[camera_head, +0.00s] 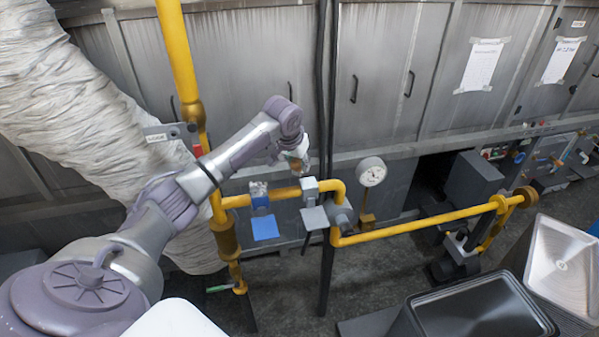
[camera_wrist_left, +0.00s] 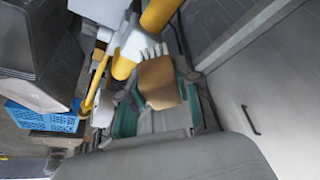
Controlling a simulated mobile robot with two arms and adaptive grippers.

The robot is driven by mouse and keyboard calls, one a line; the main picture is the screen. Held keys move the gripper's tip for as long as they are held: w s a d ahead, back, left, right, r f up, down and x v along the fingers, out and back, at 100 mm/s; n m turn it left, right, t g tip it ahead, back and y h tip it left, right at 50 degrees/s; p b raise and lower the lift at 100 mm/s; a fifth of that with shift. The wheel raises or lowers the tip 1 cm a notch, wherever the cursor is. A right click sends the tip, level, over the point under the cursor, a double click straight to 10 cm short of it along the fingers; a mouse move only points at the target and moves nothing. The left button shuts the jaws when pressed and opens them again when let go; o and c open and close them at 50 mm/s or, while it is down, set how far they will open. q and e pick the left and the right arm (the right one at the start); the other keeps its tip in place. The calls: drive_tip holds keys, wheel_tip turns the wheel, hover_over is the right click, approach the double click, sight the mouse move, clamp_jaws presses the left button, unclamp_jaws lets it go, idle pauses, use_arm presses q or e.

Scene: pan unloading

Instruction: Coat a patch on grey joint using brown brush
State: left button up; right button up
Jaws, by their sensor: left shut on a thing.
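My left gripper (camera_head: 297,160) is above the yellow pipe in the head view, with its fingers pointing down. In the wrist view the gripper (camera_wrist_left: 160,100) is shut on the brown brush (camera_wrist_left: 158,82), a brown block with pale bristles pointing away from the wrist. In the head view only a small brownish part of the brush (camera_head: 294,160) shows. A grey joint (camera_head: 309,187) sits on the yellow pipe just below the gripper. In the wrist view a pale grey fitting (camera_wrist_left: 133,42) lies right beside the bristles. I cannot tell whether they touch. My right gripper is out of view.
A blue-plated valve (camera_head: 265,227) is left of the joint; a round gauge (camera_head: 371,172) is to its right. A thin dark post (camera_head: 327,100) stands close by. Grey cabinets (camera_head: 250,60) line the back. Dark and metal trays (camera_head: 565,262) sit at lower right.

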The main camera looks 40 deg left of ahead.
use_arm(q)
drive_tip(key=shift+s+a+r, duration=0.1)
drive_tip(key=shift+r, duration=0.65)
drive_tip(key=shift+s+a+r, duration=0.1)
drive_tip(key=shift+r, duration=0.65)
drive_tip(key=shift+w+d+r, duration=0.1)
drive_tip(key=shift+d+r, duration=0.05)
